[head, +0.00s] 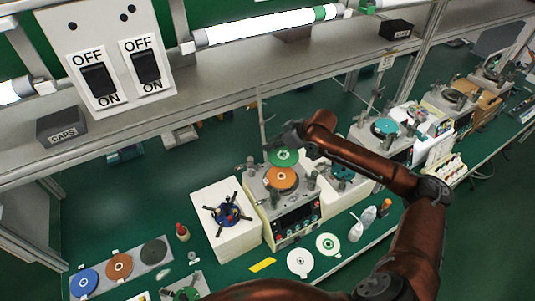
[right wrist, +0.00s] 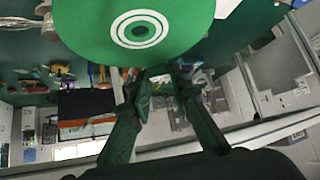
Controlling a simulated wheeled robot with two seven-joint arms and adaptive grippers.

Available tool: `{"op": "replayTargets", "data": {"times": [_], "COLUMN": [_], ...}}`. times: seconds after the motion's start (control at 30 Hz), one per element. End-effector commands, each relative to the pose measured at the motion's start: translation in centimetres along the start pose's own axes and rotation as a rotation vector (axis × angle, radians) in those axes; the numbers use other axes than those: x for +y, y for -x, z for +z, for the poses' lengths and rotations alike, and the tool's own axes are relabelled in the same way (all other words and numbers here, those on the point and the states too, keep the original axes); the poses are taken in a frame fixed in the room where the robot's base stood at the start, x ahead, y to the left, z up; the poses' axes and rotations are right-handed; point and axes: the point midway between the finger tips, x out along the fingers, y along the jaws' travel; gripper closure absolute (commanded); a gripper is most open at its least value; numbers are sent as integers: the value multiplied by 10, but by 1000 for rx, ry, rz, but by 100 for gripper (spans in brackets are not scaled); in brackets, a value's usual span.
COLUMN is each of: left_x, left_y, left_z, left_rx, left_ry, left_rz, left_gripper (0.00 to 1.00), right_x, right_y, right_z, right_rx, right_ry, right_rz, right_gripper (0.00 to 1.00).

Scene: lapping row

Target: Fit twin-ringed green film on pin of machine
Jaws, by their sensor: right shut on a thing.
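The green film (head: 284,157) has two white rings around its centre. My right gripper (head: 279,142) is shut on it at its far edge. In the right wrist view the film (right wrist: 90,30) spans the top, with the fingers (right wrist: 155,85) at its lower edge. In the head view the film appears just behind and above the orange disc (head: 282,178) on the machine (head: 292,222). The gap between film and machine is hard to judge, and the machine's pin cannot be made out. My left gripper is not in view.
A white box with a blue, black-armed hub (head: 228,211) stands left of the machine. Another green-centred disc (head: 328,244) and a white disc (head: 299,262) lie in front. Blue, brown and dark discs lie on a grey strip (head: 103,284). More machines stand right; a shelf (head: 215,95) runs behind.

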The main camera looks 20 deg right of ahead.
Motion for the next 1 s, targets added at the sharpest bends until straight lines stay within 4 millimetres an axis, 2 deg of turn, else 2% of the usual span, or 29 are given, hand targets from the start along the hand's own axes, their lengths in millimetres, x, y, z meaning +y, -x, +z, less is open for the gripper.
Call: {"op": "replayTargets", "data": {"times": [0.03,0.23,0.43,1.0], "left_x": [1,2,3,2], "left_y": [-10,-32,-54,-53], "left_z": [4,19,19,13], "left_rx": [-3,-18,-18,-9], "left_ry": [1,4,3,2], "left_rz": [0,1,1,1], "left_gripper": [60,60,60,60], "right_x": [0,0,0,0], "right_y": [-7,-25,-40,-41], "right_z": [7,24,40,41], "right_rx": [0,-1,-2,-2], "right_ry": [0,0,-1,-1], "right_rz": [0,-1,-1,-1], "right_gripper": [100,100,100,100]}}
